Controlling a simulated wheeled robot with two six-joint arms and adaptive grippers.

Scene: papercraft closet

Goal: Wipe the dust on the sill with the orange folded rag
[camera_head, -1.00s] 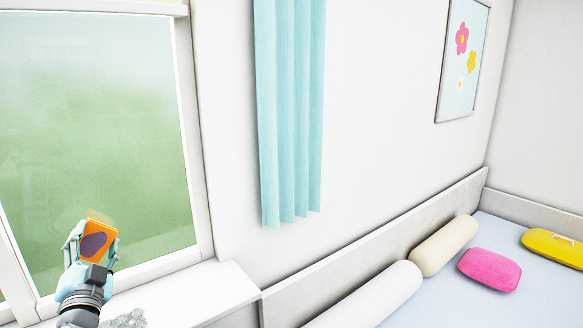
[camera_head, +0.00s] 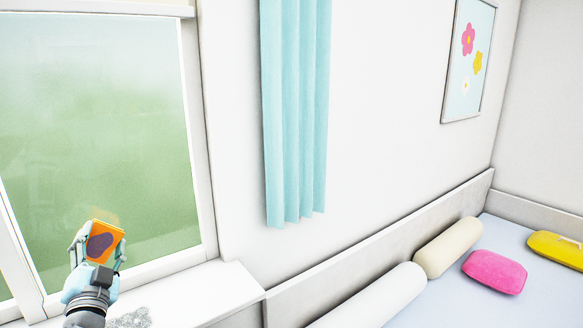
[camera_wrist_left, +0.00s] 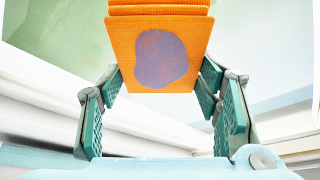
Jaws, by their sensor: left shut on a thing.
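The orange folded rag (camera_head: 106,229) is held up in front of the window, above the sill. A dark purple-grey patch (camera_wrist_left: 162,58) shows on its face in the left wrist view. My left gripper (camera_head: 99,248) is shut on the rag, with a finger at each side of it; the rag (camera_wrist_left: 125,35) also stands between the fingers in the wrist view. The white sill (camera_head: 205,292) runs below the window. A grey speckled dust patch (camera_head: 131,318) lies on the sill, just right of my left wrist and partly cut by the picture's bottom edge. My right gripper is not in view.
The window (camera_head: 95,130) with its white frame is behind the rag. A light blue curtain (camera_head: 295,110) hangs right of it. A bed with a pink cushion (camera_head: 495,271), bolsters (camera_head: 447,247) and a yellow cushion (camera_head: 556,248) is at the right. The sill's right part is bare.

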